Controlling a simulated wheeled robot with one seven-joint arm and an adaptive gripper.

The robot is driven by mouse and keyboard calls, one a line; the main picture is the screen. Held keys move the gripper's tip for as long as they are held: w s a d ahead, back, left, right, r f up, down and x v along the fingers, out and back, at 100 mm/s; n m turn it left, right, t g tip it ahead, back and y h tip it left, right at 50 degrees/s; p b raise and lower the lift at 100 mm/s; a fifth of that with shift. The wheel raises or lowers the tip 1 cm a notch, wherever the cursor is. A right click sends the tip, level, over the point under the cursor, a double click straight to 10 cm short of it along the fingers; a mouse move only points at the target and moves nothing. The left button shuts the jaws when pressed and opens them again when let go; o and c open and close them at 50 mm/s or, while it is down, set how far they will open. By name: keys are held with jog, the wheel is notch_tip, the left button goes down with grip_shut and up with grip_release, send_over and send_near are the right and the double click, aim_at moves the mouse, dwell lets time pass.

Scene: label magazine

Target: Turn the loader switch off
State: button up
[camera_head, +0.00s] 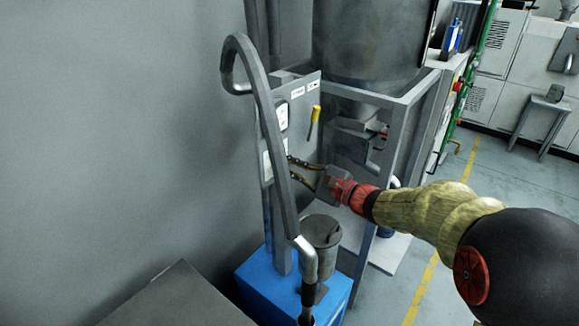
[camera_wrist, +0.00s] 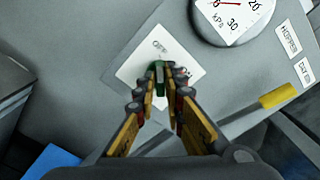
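My gripper (camera_wrist: 161,88) is at the switch, with one finger to each side of the lever in the wrist view. I cannot tell if the fingers touch it. In the head view my gripper (camera_head: 289,166) reaches the panel (camera_head: 299,98) with its fingers apart, and the switch itself is not clear there.
A pressure gauge (camera_wrist: 232,14) is above right of the switch. A yellow handle (camera_wrist: 278,95) sticks out at the right, also in the head view (camera_head: 316,112). A bent grey pipe (camera_head: 263,95) passes in front of the panel. A blue base (camera_head: 262,288) is below.

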jog(key=o, duration=0.4)
jog(key=v, duration=1.2)
jog(key=shift+s+f, duration=0.1)
